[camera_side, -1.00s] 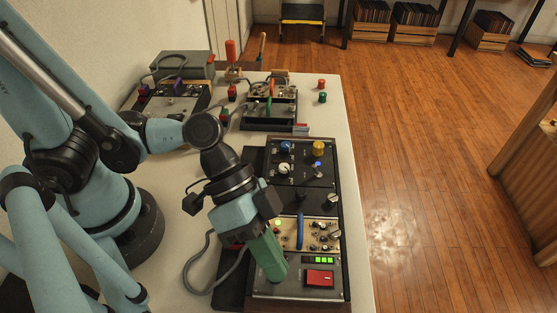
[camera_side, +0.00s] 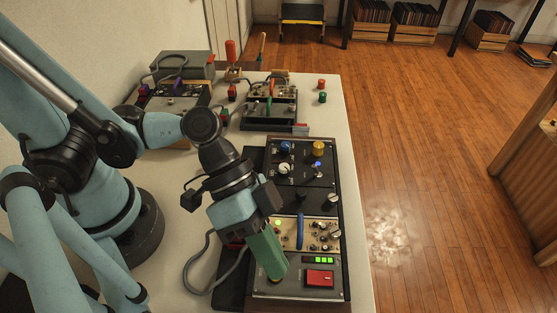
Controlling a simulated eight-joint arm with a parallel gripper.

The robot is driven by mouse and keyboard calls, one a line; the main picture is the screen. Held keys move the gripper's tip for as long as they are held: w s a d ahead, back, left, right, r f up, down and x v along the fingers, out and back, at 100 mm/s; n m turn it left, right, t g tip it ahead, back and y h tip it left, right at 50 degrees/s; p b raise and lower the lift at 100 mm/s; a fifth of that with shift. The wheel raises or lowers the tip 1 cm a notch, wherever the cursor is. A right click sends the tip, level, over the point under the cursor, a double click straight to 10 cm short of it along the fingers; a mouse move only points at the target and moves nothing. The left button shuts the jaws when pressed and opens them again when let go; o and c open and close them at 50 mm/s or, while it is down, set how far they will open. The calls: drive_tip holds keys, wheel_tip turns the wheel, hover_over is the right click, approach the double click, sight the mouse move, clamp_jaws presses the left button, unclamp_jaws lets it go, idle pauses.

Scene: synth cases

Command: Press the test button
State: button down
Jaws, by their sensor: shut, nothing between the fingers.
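The test panel (camera_side: 292,262) lies near the front of the table, a dark-framed unit with a grey lower plate. A red rectangular button (camera_side: 320,278) sits at the lower right of that plate, uncovered. My gripper (camera_side: 277,277) has green fingers, shut and empty, pointing down onto the left part of the plate, left of the red button. Something small and brassy shows at the fingertips, mostly hidden by them. I cannot tell whether the fingertips touch it. No label on either part is readable.
Above the plate are a green lit display (camera_side: 319,260), a blue handle (camera_side: 300,231) and knobs such as the yellow one (camera_side: 319,147). A grey cable (camera_side: 197,272) loops at left. Other devices stand farther back. The table (camera_side: 357,243) is clear along the right edge.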

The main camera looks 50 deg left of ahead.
drive_tip(key=shift+r, duration=0.15)
wheel_tip(320, 180, up, 5)
drive_tip(key=shift+f, duration=0.1)
idle(0.8)
idle(0.4)
drive_tip(key=w+a+n+t+y, duration=0.1)
drive_tip(key=w+a, duration=0.2)
drive_tip(key=w+a+n+t+y, duration=0.1)
drive_tip(key=w+a+n+t, duration=0.1)
drive_tip(key=a, duration=0.1)
drive_tip(key=w+a+n+t+y, duration=0.1)
drive_tip(key=w+a, duration=0.2)
drive_tip(key=shift+w+a+f, duration=0.1)
drive_tip(key=shift+w+f, duration=0.1)
drive_tip(key=shift+w, duration=0.1)
drive_tip(key=w+a+r+n+t+y, duration=0.1)
drive_tip(key=w+a+n+y, duration=0.1)
drive_tip(key=a, duration=0.5)
drive_tip(key=w+a+r+n+t+y, duration=0.1)
drive_tip(key=w+a+n+t+y, duration=0.1)
drive_tip(key=a, duration=0.6)
drive_tip(key=shift+w+a+n+y, duration=0.35)
drive_tip(key=shift+n+y, duration=0.45)
drive_tip(key=shift+y, duration=0.3)
drive_tip(key=shift+r, duration=0.1)
